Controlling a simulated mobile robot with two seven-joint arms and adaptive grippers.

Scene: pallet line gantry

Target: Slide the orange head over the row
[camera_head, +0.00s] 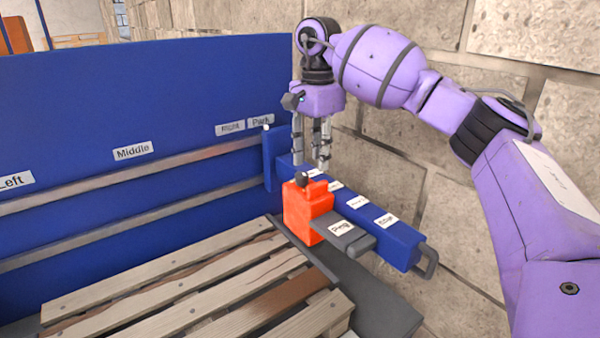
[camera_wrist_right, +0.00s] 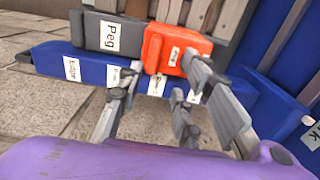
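The orange head (camera_head: 307,212) sits on a blue beam (camera_head: 400,240) at the right end of the pallet, with a dark knob (camera_head: 302,179) on top. A grey block labelled "Peg" (camera_head: 355,243) sticks out from its side. In the wrist view the orange head (camera_wrist_right: 172,52) and the grey Peg block (camera_wrist_right: 108,32) lie beyond the fingertips. My right gripper (camera_head: 312,168) points down just behind and above the head. Its fingers are apart with nothing seen between them; they also show in the wrist view (camera_wrist_right: 160,80). My left gripper is not in view.
A wooden pallet (camera_head: 190,310) lies in front. Behind it a blue panel (camera_head: 100,100) with grey rails bears labels Left, Middle (camera_head: 133,150), one that seems to read Right, and Park. The beam bears several white labels. A stone wall (camera_head: 450,190) stands close on the right.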

